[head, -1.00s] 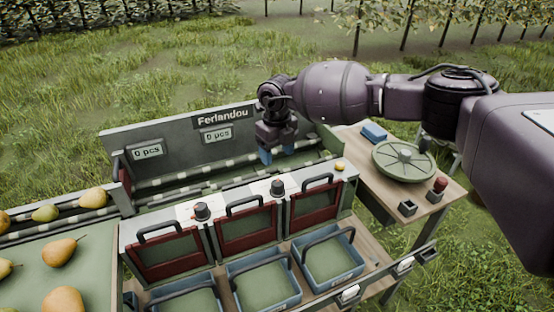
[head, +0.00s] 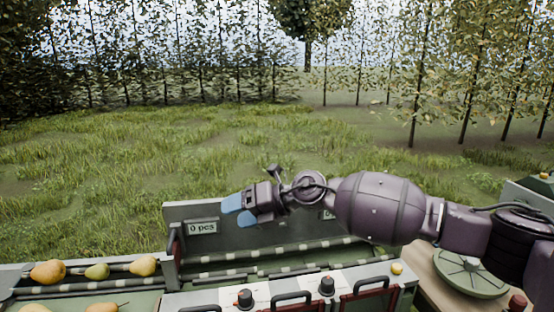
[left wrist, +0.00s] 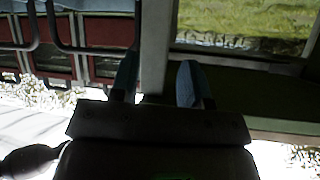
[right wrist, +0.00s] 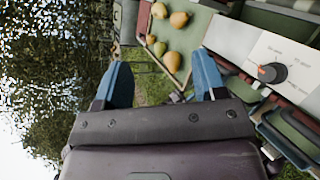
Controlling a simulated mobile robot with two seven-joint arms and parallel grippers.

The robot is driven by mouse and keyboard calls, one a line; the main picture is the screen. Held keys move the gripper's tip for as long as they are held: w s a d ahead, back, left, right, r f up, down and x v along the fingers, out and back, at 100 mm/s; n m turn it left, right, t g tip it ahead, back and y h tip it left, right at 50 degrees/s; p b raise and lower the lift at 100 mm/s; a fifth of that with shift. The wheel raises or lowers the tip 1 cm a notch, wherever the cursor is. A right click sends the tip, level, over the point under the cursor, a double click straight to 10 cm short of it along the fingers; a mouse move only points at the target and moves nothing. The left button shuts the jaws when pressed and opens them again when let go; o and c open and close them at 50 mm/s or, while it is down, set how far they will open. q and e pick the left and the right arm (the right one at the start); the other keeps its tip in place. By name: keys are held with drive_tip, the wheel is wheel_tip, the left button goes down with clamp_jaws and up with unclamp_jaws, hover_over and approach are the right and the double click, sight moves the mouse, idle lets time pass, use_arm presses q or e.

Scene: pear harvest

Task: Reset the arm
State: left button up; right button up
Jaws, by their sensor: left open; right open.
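My right arm comes in from the right in the head view. Its gripper (head: 234,211) has blue fingertips that point left, in front of the grey sorter panel (head: 205,214). The right wrist view shows the same gripper (right wrist: 163,78) open, with nothing between its fingers. My left arm does not show in the head view. The left wrist view shows the left gripper (left wrist: 157,82) open and empty, with a grey post behind the gap between its blue fingers.
Several pears (head: 96,271) lie at the left; they also show in the right wrist view (right wrist: 173,61). Dark red flaps (head: 370,300) and black knobs (head: 326,286) line the sorter's front. A round green disc (head: 468,276) lies on the right side table. Grass is open behind.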

drive_tip(key=s+d+f+m+t+h, duration=0.3)
drive_tip(key=d+f+m+t, duration=0.5)
drive_tip(key=m, duration=0.8)
drive_tip(key=s+d+f+m+t+h, duration=0.3)
drive_tip(key=d+f+m+t, duration=0.3)
drive_tip(key=d+m, duration=0.7)
drive_tip(key=s+d+f+m+g+h, duration=0.2)
drive_tip(key=s+d+f+m, duration=0.3)
drive_tip(key=s+f, duration=0.6)
drive_tip(key=s+d+f+m+g+h, duration=0.2)
drive_tip(key=s+d+f+m+h, duration=0.3)
drive_tip(key=s+d+f, duration=0.4)
drive_tip(key=s+f, duration=0.2)
drive_tip(key=s, duration=0.3)
drive_tip(key=shift+s+d+m+h, duration=0.3)
drive_tip(key=shift+m, duration=0.1)
